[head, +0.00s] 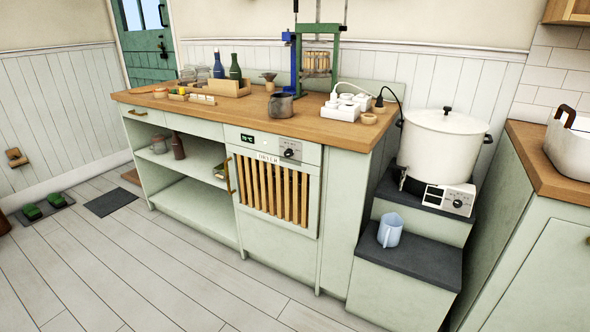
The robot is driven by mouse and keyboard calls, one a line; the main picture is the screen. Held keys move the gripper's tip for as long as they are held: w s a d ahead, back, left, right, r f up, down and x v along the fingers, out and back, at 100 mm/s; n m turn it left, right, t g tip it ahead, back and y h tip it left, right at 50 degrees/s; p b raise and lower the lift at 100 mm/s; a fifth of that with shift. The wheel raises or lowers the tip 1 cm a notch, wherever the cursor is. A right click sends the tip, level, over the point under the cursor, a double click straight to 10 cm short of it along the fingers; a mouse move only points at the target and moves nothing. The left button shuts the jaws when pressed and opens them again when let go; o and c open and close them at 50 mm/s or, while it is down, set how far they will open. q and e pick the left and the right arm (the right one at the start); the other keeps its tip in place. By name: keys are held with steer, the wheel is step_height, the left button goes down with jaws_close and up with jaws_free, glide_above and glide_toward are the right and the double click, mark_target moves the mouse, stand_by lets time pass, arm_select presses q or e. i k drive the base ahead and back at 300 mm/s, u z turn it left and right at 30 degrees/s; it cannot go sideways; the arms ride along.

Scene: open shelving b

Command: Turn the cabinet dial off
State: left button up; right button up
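The cabinet dial (289,153) is a black round knob on a light metal plate, at the upper right of the slatted cabinet front (278,190). Its pointer setting is too small to read. A small dark display (247,138) with lit green characters sits to its left, and a white label (267,158) is below, between them. The dial is unobstructed in the head view. Neither of my grippers is in the head view.
A wooden worktop (240,115) above the dial holds a dark pot (281,106), a green press and bottles. At the right, a large white pot (441,142) and a blue jug (390,230) stand on dark-topped steps. The plank floor (130,265) in front is clear.

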mark_target(288, 154)
steer(key=z, duration=1.35)
steer(key=i, duration=1.4)
steer(key=u, duration=0.9)
